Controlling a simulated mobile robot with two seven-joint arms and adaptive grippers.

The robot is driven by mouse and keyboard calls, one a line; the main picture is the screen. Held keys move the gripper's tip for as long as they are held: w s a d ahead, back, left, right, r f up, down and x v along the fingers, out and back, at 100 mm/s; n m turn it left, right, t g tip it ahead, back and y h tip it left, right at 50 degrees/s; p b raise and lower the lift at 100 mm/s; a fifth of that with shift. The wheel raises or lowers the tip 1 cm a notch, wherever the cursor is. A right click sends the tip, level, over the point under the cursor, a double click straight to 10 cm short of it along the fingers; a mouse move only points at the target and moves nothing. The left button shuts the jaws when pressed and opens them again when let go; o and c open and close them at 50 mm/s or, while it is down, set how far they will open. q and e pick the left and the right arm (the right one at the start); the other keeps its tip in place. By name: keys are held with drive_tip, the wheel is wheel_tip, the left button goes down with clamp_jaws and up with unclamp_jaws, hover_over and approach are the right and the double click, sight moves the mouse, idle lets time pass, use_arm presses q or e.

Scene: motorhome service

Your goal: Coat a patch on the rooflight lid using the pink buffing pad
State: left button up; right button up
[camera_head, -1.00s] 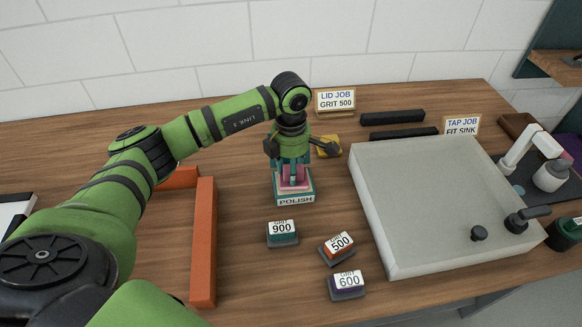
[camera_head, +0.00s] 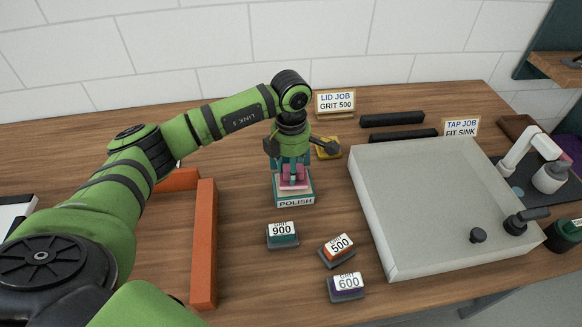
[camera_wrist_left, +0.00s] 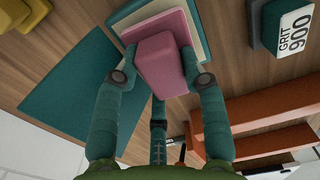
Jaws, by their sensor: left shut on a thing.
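The pink buffing pad (camera_wrist_left: 162,68) is between the fingers of my left gripper (camera_wrist_left: 160,82) in the left wrist view. The pad also shows in the head view (camera_head: 293,180), at the polish tray (camera_head: 295,203) with its teal rim and "POLISH" label. My left gripper (camera_head: 293,172) points down and is shut on the pad. I cannot tell whether the pad touches the tray. The rooflight lid (camera_head: 440,190) is a pale, translucent slab to the right, with dark knobs at its near right corner. My right gripper is not in view.
A "LID JOB GRIT 500" sign (camera_head: 336,103) and dark bars (camera_head: 392,118) are behind. Orange bars (camera_head: 204,245) lie left. A tap (camera_head: 520,160) stands right.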

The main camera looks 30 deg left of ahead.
use_arm(q)
drive_tip(key=shift+r+p, duration=1.5)
drive_tip(key=shift+r, duration=1.5)
drive_tip(key=shift+s+d+m, duration=0.15)
drive_tip(key=shift+d+m, duration=0.1)
drive_tip(key=shift+m, duration=0.35)
drive_tip(key=s+d+r+m+b, duration=0.1)
drive_tip(key=s+d+m, duration=0.2)
drive_tip(key=m, duration=0.9)
drive_tip(key=s+d+r+m+b, duration=0.1)
drive_tip(key=s+d+m+b, duration=0.1)
drive_tip(key=s+m, duration=0.6)
drive_tip(key=d+m, duration=0.1)
drive_tip(key=m, duration=0.3)
drive_tip(key=shift+s+d+r, duration=0.15)
drive_tip(key=shift+d+r, duration=0.05)
drive_tip(key=shift+d, duration=0.2)
